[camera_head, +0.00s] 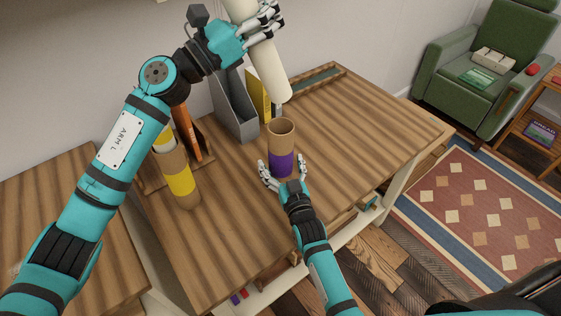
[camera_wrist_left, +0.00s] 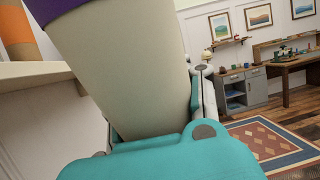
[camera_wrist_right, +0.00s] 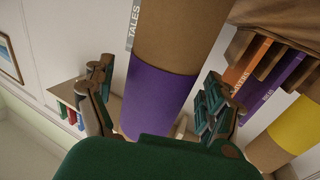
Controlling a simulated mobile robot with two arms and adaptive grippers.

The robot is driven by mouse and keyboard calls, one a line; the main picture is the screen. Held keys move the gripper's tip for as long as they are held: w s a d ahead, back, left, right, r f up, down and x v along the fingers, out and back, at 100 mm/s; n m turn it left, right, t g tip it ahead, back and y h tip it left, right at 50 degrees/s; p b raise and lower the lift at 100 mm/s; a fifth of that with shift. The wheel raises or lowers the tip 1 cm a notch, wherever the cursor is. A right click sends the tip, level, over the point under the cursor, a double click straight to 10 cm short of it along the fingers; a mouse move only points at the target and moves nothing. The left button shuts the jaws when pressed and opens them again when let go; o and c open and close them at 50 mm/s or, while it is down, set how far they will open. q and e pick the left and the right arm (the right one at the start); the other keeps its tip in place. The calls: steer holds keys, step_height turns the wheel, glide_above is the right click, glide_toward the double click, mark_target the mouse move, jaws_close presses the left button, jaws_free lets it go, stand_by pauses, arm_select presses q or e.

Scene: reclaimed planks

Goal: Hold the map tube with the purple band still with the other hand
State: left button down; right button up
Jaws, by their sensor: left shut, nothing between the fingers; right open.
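The brown map tube with the purple band (camera_head: 281,162) stands upright on the wooden desk, its open top facing up. My right gripper (camera_head: 283,176) is open at the tube's near side, with fingers on either side of the purple band (camera_wrist_right: 157,100). Finger contact cannot be told. A cream rolled map (camera_head: 262,62) is in the air, tilted, its lower end just above and behind the tube's mouth. My left gripper (camera_head: 262,24) is shut, its fingers beside the roll. In the left wrist view the roll (camera_wrist_left: 125,75) crosses the palm; the fingertips' contact is hidden.
A tube with a yellow band (camera_head: 180,180) stands left on the desk, near an orange book (camera_head: 187,133). A grey file holder (camera_head: 235,108) and a yellow book (camera_head: 258,92) stand behind. The desk's right side (camera_head: 370,125) is clear.

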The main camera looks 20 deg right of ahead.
steer(key=shift+w, duration=0.7)
steer(key=c, duration=1.2)
steer(key=shift+c, duration=0.2)
